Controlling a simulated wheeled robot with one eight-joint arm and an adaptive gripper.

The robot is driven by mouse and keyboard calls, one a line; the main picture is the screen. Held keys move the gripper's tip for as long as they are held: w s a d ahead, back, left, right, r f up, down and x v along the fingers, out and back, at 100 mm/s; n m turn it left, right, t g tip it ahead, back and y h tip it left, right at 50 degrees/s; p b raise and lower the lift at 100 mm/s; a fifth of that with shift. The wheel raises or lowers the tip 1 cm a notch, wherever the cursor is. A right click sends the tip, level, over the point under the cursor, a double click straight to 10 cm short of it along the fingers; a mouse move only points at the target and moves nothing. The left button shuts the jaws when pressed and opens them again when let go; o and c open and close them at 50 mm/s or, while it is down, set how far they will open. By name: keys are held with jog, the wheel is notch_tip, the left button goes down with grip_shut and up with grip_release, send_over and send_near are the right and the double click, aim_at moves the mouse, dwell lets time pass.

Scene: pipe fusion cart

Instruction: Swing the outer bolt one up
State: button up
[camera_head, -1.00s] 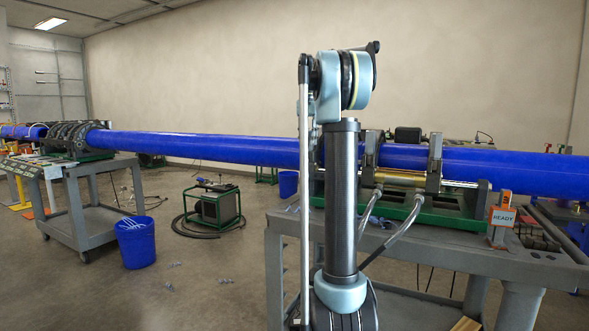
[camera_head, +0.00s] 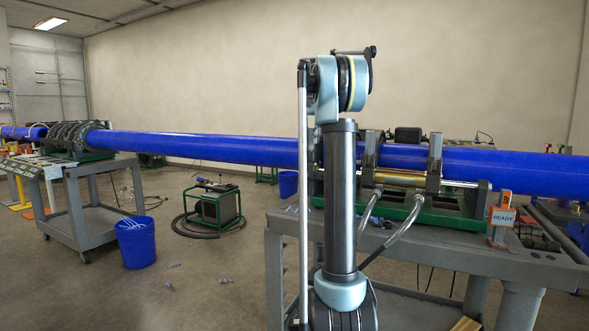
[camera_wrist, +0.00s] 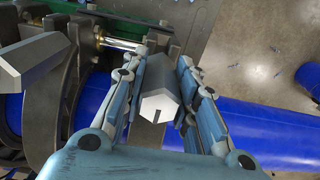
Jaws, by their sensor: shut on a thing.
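The outer bolt (camera_wrist: 159,100), a grey hexagonal piece with a slot in its end face, stands between the fingers of my gripper (camera_wrist: 160,72) in the wrist view. My gripper is shut on it, with a blue-grey jointed finger along each side. Another grey hexagonal bolt (camera_wrist: 32,64) is at the left of the wrist view, apart from my gripper. In the head view my own arm hides the gripper and the held bolt.
A blue pipe (camera_head: 500,163) runs through dark clamps (camera_head: 434,160) on the grey cart (camera_head: 450,252). Hoses hang near my arm. In the wrist view, open floor (camera_wrist: 262,50) lies at the upper right.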

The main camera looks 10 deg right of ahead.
jog(key=shift+w+d, duration=0.45)
jog(key=shift+w, duration=0.25)
dwell(0.8)
jog(key=o, duration=1.9)
jog(key=shift+o, duration=0.2)
jog(key=shift+r, duration=4.45)
